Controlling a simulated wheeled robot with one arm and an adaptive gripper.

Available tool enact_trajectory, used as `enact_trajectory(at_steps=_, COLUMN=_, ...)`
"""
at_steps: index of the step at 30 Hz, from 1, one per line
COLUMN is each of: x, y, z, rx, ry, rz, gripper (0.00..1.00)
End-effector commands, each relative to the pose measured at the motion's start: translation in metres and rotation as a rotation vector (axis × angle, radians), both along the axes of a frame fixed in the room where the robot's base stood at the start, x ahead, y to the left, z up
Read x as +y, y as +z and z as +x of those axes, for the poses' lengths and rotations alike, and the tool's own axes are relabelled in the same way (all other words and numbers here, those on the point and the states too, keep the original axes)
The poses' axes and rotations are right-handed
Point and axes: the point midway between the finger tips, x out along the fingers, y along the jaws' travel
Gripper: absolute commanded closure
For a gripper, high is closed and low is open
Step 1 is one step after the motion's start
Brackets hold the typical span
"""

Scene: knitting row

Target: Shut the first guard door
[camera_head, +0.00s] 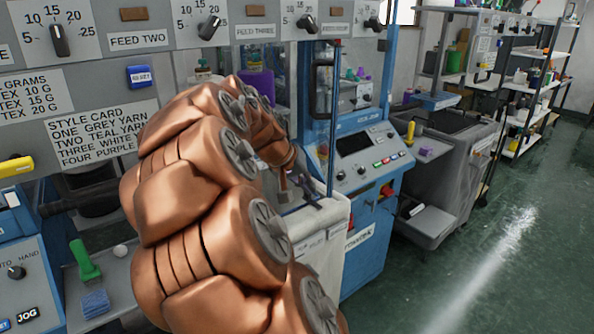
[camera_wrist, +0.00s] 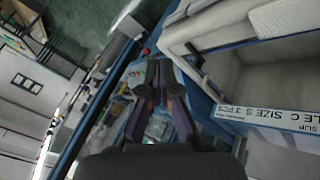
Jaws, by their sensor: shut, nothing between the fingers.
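A clear, blue-framed guard door (camera_head: 333,120) with a black handle (camera_head: 323,65) stands upright at the blue machine, just right of the picture's middle in the head view. I cannot tell how far it is open, or whether it is the first door. My copper arm hides much of the machine to its left. My gripper (camera_head: 300,190) is low beside the door, above a white cabinet. In the wrist view my gripper (camera_wrist: 155,88) is shut and empty, its dark fingers close together. A long blue frame bar (camera_wrist: 95,110) runs slantwise to its left; contact with it cannot be told.
The blue control panel (camera_head: 365,150) stands right of the door. A grey cart (camera_head: 440,165) and shelves (camera_head: 525,90) are farther right. Green floor (camera_head: 500,255) is clear at the lower right. A green-handled brush (camera_head: 88,265) lies at the lower left. A pale bin (camera_wrist: 225,30) shows in the wrist view.

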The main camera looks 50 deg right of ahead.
Motion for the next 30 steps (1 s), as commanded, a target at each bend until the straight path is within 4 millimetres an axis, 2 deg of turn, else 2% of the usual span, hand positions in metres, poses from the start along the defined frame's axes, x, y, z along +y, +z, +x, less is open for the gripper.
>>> enact_trajectory(at_steps=1, x=-0.004, y=0.005, z=-0.007, rx=-0.002, ry=-0.002, rz=0.000, gripper=1.00)
enact_trajectory(at_steps=9, x=-0.018, y=0.003, z=-0.023, rx=-0.003, ry=0.000, rz=-0.001, gripper=1.00)
enact_trajectory(at_steps=23, x=-0.019, y=0.003, z=-0.024, rx=-0.004, ry=0.003, rz=-0.001, gripper=1.00)
enact_trajectory(at_steps=30, x=-0.028, y=0.003, z=-0.035, rx=-0.006, ry=0.045, rz=-0.003, gripper=1.00)
